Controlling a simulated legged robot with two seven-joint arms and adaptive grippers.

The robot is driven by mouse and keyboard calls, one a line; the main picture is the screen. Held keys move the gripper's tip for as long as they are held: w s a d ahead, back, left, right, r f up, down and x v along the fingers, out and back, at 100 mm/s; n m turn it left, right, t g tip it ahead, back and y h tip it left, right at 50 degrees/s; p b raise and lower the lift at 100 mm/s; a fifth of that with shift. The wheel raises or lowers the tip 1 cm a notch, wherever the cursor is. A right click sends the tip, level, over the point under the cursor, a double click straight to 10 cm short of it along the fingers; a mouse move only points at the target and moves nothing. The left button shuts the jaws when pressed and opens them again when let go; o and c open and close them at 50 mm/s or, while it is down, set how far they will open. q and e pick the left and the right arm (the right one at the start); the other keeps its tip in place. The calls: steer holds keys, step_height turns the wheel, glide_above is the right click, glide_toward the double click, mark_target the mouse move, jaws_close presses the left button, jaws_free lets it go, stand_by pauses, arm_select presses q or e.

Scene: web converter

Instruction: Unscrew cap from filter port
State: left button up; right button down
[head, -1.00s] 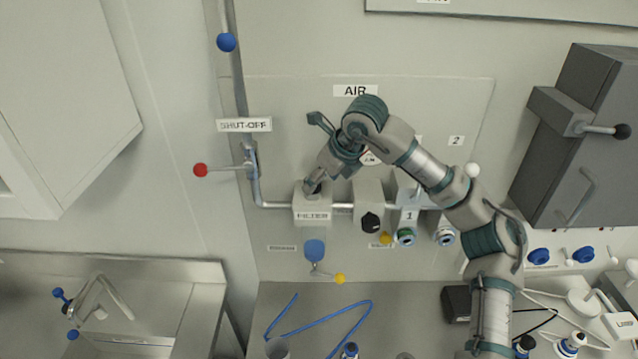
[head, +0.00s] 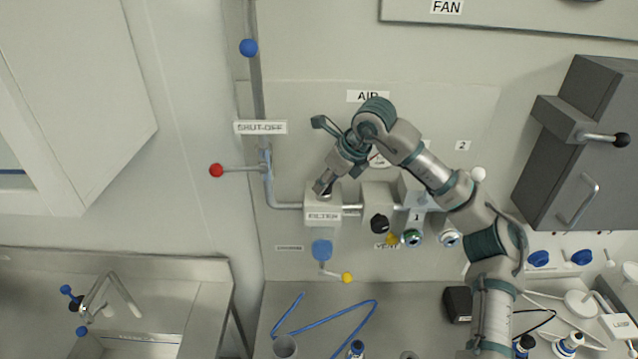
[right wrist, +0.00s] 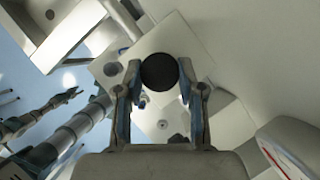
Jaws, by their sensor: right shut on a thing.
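The filter block (head: 322,216), a pale box labelled FILTER, sits on the wall panel's pipe run, with a blue bowl (head: 322,250) below it. My right gripper (head: 322,190) is at the top of the block. In the right wrist view, my right gripper (right wrist: 160,80) has its two fingers closed on either side of a round black cap (right wrist: 159,71). In the head view the cap is mostly hidden by the fingers. I cannot tell whether the cap is still seated on the port. My left gripper is not in view.
A red-knobbed shut-off lever (head: 216,170) sticks out left of the filter. A black knob (head: 380,223) and gauge fittings (head: 412,238) are close on the right. A blue hose (head: 330,318) lies on the counter below.

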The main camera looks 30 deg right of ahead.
steer(key=shift+d+n+g+y+p, duration=0.3)
steer(key=shift+d+n+p, duration=0.1)
steer(key=shift+n+p, duration=0.35)
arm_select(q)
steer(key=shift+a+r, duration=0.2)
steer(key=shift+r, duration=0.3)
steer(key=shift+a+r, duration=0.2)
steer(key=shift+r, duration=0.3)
arm_select(e)
steer(key=shift+w+n, duration=0.1)
steer(key=shift+n, duration=0.25)
steer(key=shift+n+g+y+p, duration=0.3)
steer(key=shift+n+p, duration=0.1)
steer(key=shift+p, duration=0.25)
steer(key=shift+d+n+g+y+p, duration=0.15)
steer(key=shift+n+g+y+p, duration=0.25)
steer(key=shift+n+p, duration=0.85)
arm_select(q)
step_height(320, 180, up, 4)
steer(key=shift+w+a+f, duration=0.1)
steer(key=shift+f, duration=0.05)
arm_select(e)
steer(key=shift+w+n, duration=0.1)
steer(key=shift+n, duration=0.25)
